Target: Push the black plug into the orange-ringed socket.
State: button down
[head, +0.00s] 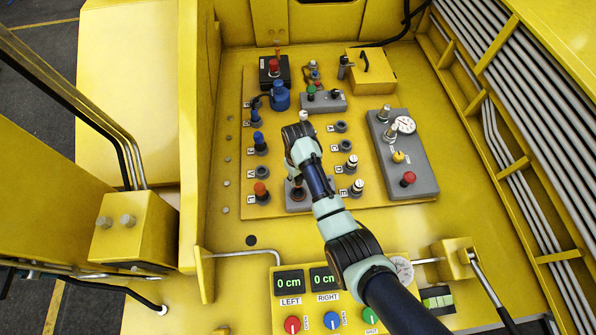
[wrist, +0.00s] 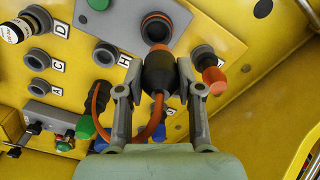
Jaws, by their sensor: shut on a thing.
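The black plug (wrist: 158,72) is between the fingers of my gripper (wrist: 160,80) in the wrist view, and the gripper is shut on it. The plug has an orange band near its front end, and an orange cable loops from its back to the left. The orange-ringed socket (wrist: 157,25) is just beyond the plug's front end, set in a grey plate. The plug points towards it; I cannot tell the gap between them. In the head view the socket (head: 297,193) shows just below the end of my arm, while the plug and fingers are hidden.
Several lettered sockets surround the place, some filled with coloured plugs. A grey gauge block (head: 417,178) is at the right. Wrist view: an orange-tipped plug (wrist: 215,80) is close to the right finger.

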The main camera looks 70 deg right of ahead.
jog(key=shift+d+f, duration=0.1)
jog(key=shift+d, duration=0.15)
jog(key=shift+w+d+f+b, duration=0.1)
jog(key=shift+f+b, duration=0.1)
jog(key=shift+b, duration=0.15)
notch_tip(320, 180, down, 6)
jog(key=b, duration=0.6)
jog(key=shift+f+b, duration=0.2)
jog(key=shift+b, duration=0.2)
jog(key=shift+f+b, duration=0.45)
jog(key=shift+f, duration=0.75)
jog(key=c, duration=0.7)
grip_release()
jog(key=shift+r, duration=0.15)
